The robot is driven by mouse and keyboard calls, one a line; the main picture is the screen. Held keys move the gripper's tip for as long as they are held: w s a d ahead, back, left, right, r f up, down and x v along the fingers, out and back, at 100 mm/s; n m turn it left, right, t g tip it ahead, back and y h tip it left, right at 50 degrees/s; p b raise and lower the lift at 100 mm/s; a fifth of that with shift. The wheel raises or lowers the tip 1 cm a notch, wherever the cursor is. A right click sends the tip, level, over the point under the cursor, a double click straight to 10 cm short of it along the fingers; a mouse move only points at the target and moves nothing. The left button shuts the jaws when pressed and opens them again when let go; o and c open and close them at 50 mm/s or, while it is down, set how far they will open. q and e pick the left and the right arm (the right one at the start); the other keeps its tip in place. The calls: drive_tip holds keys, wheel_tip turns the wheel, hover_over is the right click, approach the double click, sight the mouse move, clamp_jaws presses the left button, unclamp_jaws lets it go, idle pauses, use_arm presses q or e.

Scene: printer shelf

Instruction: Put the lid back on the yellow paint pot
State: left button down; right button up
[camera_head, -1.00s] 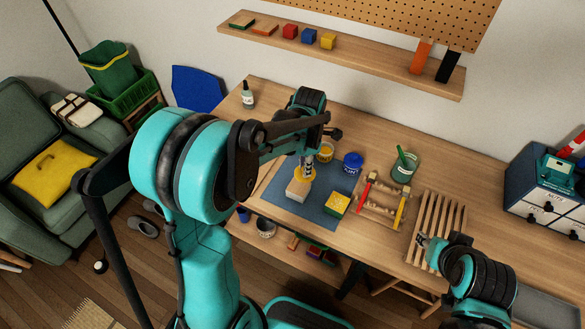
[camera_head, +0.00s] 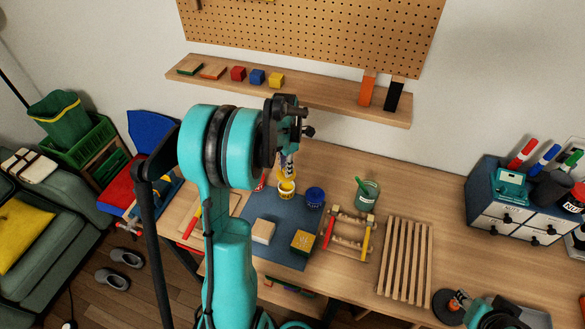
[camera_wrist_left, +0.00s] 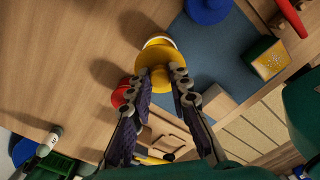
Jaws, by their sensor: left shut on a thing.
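My left gripper (camera_head: 287,174) is shut on the yellow lid (camera_head: 286,184). It holds the lid by its knob, and the lid also shows between the fingertips in the left wrist view (camera_wrist_left: 160,58). The yellow paint pot (camera_head: 285,194) stands right below the lid, at the back edge of the blue mat (camera_head: 284,239). In the left wrist view its pale rim (camera_wrist_left: 157,41) shows past the lid's far edge. I cannot tell whether lid and pot touch. My right gripper (camera_head: 457,301) is low at the right, partly out of frame, its jaws unclear.
A blue pot (camera_head: 315,197) stands close right of the yellow one, a red pot (camera_head: 259,184) close left. A pale block (camera_head: 263,231) and a yellow-topped box (camera_head: 302,242) lie on the mat. A green jar (camera_head: 366,195) and wooden rack (camera_head: 348,232) are further right.

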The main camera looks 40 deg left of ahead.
use_arm(q)
drive_tip(key=shift+f+b, duration=1.9)
drive_tip(key=shift+f, duration=0.95)
drive_tip(key=shift+f+b, duration=0.15)
drive_tip(key=shift+b, duration=0.25)
drive_tip(key=c, duration=0.9)
unclamp_jaws()
drive_tip(key=shift+o, duration=0.2)
drive_tip(key=shift+r+p, duration=2.4)
drive_tip(key=shift+r, duration=1.15)
